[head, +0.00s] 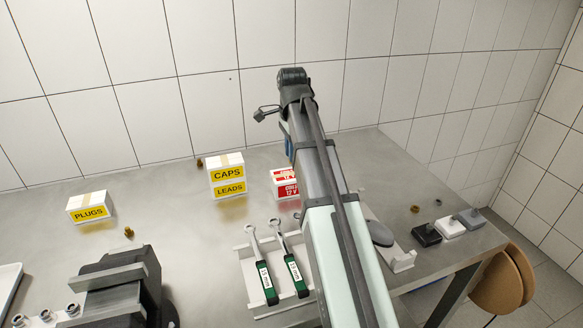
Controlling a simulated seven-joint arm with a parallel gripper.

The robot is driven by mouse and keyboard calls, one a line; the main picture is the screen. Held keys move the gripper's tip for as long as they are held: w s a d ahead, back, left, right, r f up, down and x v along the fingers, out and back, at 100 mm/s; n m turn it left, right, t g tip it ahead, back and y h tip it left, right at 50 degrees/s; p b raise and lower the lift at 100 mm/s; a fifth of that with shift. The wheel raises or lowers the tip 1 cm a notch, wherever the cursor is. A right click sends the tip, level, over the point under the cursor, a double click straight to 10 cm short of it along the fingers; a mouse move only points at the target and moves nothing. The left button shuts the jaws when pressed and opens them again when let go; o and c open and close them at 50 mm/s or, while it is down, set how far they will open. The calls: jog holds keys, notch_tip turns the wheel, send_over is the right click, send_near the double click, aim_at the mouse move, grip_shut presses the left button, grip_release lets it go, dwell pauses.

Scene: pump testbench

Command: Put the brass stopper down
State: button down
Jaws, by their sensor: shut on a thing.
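My arm reaches up from the bottom of the head view, and its dark far end stands in front of the back wall. My gripper's fingers cannot be made out; my arm seems to hide them, along with anything between them. A small brass-coloured piece (129,232) stands on the steel bench at the left, below the PLUGS box. A second small brownish piece (199,162) is near the wall, and another small brass piece (415,208) lies at the right. I cannot tell whether any of these is the brass stopper.
The steel bench (185,215) holds a PLUGS box (89,207), CAPS and LEADS boxes (227,175), a red-and-white box (285,182), two green-handled wrenches (266,282) on a white rack, and a dark fixture (115,290). Small blocks (449,228) stand near the right edge.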

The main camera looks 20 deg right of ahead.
jog(key=shift+f, duration=2.75)
jog(key=shift+f, duration=0.1)
jog(key=c, duration=1)
grip_release()
jog(key=shift+r, duration=3.9)
jog(key=shift+o, duration=0.2)
